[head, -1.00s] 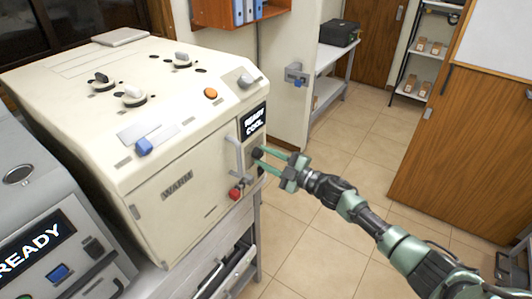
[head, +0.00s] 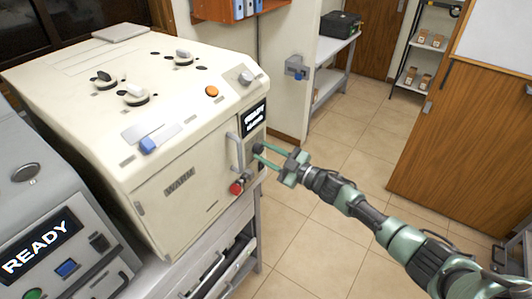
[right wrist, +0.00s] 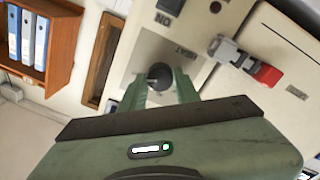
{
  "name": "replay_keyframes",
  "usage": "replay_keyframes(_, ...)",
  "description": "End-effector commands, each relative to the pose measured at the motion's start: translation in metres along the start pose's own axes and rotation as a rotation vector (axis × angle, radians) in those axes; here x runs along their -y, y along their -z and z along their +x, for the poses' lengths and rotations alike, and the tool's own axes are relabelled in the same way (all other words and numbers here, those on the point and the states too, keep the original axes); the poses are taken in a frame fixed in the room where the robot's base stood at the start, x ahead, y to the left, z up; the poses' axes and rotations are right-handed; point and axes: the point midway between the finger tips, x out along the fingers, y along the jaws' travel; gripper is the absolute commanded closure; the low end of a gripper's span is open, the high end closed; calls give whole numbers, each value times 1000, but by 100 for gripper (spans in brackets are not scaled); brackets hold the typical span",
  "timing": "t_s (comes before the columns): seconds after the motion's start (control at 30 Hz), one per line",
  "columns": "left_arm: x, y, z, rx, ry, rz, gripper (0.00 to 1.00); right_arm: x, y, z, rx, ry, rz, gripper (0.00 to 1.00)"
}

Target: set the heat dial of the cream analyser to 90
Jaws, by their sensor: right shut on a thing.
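The cream analyser (head: 170,195) is a large cream box on a grey bench. Its small black heat dial (head: 258,148) is on the narrow front panel, below the display (head: 253,117), whose lower line I cannot read. In the right wrist view the round dark dial (right wrist: 158,75) sits beside a label that seems to read HEAT. My right gripper (head: 262,156) comes in from the right, its two green fingers shut on either side of the dial; they also show in the right wrist view (right wrist: 161,86). The dial's pointer and scale cannot be made out. My left gripper is not in view.
A red knob (head: 237,188) and an upright grey handle (head: 236,152) sit close beside the dial. A grey machine showing READY (head: 38,245) stands at the left. A wooden cabinet (head: 470,120) is at the right. The tiled floor (head: 345,215) between is clear.

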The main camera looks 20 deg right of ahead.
Motion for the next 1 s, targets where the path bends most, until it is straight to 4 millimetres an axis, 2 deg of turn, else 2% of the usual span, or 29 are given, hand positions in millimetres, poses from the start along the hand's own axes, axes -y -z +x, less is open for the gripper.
replay_keyframes(0.17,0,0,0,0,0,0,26,1,-2,-1,3,0,3,100)
replay_keyframes(0.2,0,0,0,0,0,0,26,1,-2,-1,3,0,2,58)
replay_keyframes(0.23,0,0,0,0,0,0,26,1,-2,-1,3,0,2,50)
replay_keyframes(0.27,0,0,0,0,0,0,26,1,-1,-1,3,0,2,47)
replay_keyframes(0.63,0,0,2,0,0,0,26,1,-2,-6,2,0,0,47)
replay_keyframes(1.0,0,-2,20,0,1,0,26,2,-4,-63,3,1,0,47)
